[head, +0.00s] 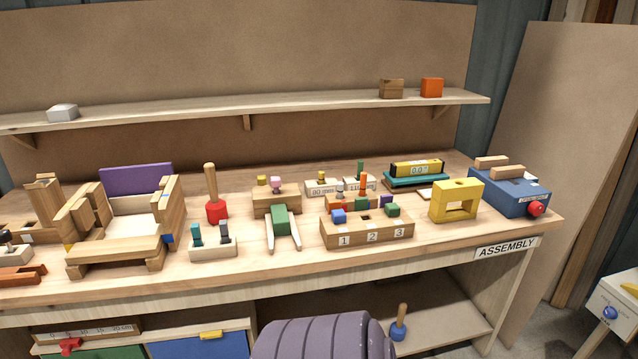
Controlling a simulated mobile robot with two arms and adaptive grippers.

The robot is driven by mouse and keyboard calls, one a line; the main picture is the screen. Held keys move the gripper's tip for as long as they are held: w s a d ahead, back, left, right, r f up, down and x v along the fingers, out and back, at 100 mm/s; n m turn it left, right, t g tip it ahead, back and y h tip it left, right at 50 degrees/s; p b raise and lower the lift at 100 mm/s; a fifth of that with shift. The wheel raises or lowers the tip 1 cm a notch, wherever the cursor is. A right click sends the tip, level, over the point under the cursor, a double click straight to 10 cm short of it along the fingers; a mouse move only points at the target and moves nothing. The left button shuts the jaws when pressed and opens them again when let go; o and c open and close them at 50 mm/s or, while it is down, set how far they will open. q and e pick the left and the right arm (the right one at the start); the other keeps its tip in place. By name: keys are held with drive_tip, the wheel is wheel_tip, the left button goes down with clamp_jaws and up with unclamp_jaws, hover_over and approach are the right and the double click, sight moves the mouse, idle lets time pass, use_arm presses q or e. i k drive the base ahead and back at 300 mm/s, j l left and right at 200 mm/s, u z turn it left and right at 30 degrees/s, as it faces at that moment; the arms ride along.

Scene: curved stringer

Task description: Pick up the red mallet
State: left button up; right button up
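The red mallet (216,210) stands on the wooden workbench, left of the middle. Its red head rests on the bench top and its wooden handle (210,180) points up. Neither of my grippers shows in the head view, so nothing is seen touching the mallet.
A wooden frame assembly (110,255) is left of the mallet, and a small block with pegs (213,246) is in front. A stepped block (276,201) is to the right, beside a numbered block (366,231). A blue-headed mallet (398,331) stands on the lower shelf.

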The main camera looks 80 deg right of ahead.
sight(217, 209)
drive_tip(key=z, duration=2.4)
